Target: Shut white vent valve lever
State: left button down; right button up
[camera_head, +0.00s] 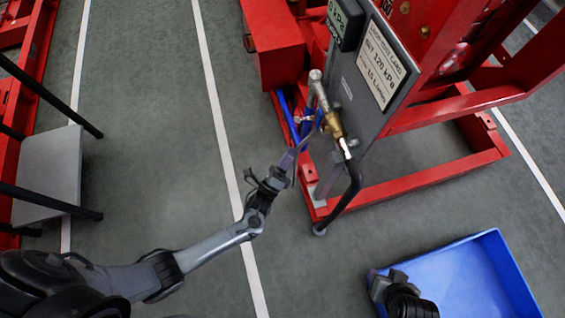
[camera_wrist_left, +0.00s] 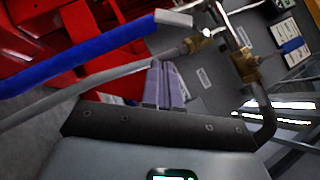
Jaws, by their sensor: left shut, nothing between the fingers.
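A small white lever (camera_head: 345,148) sits at the lower end of a brass valve (camera_head: 333,124) on the pipe in front of the grey panel. The brass valve also shows in the left wrist view (camera_wrist_left: 243,65), right of my fingers, with bright white streaks below it that I cannot identify surely. My left gripper (camera_head: 305,140) is shut and empty, left of the brass valve; its fingers (camera_wrist_left: 165,85) show in the wrist view, apart from the valve. My right gripper (camera_head: 385,285) is over the blue tray, its fingers unclear.
A blue-sleeved lever (camera_wrist_left: 90,55) and a grey tube (camera_wrist_left: 90,92) cross close to my left fingers. A dark hose (camera_head: 347,200) hangs below the valve. The red frame (camera_head: 430,176) surrounds the panel (camera_head: 350,95). A blue tray (camera_head: 505,262) lies at lower right.

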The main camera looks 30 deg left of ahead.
aim_at(302, 119)
pick_arm(q)
jog(key=w+a+r+b, duration=0.1)
jog(key=w+r, duration=0.2)
jog(key=w, duration=0.2)
jog(key=shift+w+a+r+b, duration=0.35)
jog(key=shift+a, duration=0.15)
